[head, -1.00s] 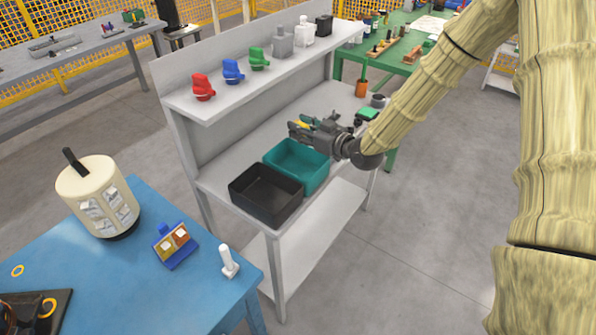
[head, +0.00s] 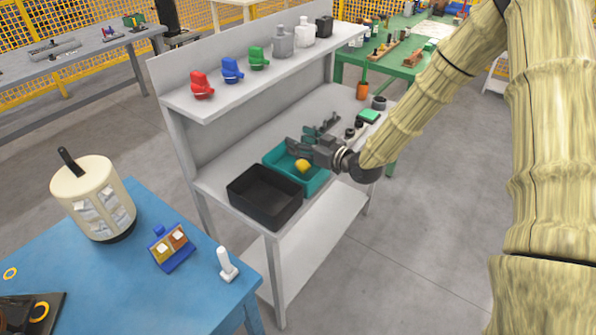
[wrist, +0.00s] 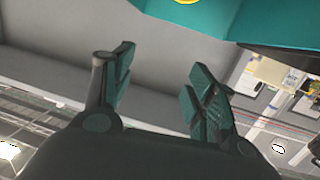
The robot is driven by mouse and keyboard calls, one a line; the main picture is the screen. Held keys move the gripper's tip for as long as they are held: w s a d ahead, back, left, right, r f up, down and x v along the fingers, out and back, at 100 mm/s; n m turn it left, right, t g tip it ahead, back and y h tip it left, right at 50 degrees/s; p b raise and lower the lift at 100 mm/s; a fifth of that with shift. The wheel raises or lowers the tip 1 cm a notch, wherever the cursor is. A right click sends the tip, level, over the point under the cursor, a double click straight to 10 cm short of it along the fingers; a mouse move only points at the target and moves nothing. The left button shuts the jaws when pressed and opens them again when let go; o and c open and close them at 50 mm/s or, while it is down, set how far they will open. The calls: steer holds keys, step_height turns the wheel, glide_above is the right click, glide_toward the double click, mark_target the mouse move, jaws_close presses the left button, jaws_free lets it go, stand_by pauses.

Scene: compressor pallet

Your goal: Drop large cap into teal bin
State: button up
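The yellow large cap (head: 302,165) shows inside the outline of the teal bin (head: 318,185), below my gripper. I cannot tell whether it rests on the bin floor. In the wrist view a sliver of the yellow cap (wrist: 187,1) shows at the top edge, against the teal bin (wrist: 275,22). My gripper (head: 292,147) is above the teal bin, at its back side. In the wrist view my gripper (wrist: 158,72) has its fingers wide apart with nothing between them.
A black bin (head: 265,198) stands right beside the teal bin at the bench's near end. Small dark parts and a green block (head: 369,116) lie farther along the bench. The upper shelf (head: 222,91) holds red, blue and green parts above the bins.

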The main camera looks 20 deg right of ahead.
steer(key=v, duration=1.2)
steer(key=shift+d+f, duration=0.1)
steer(key=shift+f, duration=0.05)
stand_by(0.3)
steer(key=s+a+f+m+g+h, duration=0.25)
steer(key=s+f, duration=0.35)
steer(key=f, duration=0.5)
steer(key=s+a+f+m+g+h, duration=0.15)
steer(key=s+f+g, duration=0.25)
steer(key=s+f, duration=0.5)
steer(key=s+a+f+m+g+h, duration=0.1)
steer(key=s+f+g+h, duration=0.1)
steer(key=s+f, duration=0.5)
steer(key=s+f+m+g+h, duration=0.1)
steer(key=s+f+g, duration=0.4)
steer(key=s, duration=1.1)
step_height(320, 180, down, 3)
steer(key=shift+s+a+f+h, duration=0.25)
steer(key=shift+a+h, duration=0.15)
steer(key=shift+h, duration=0.1)
steer(key=shift+g, duration=0.25)
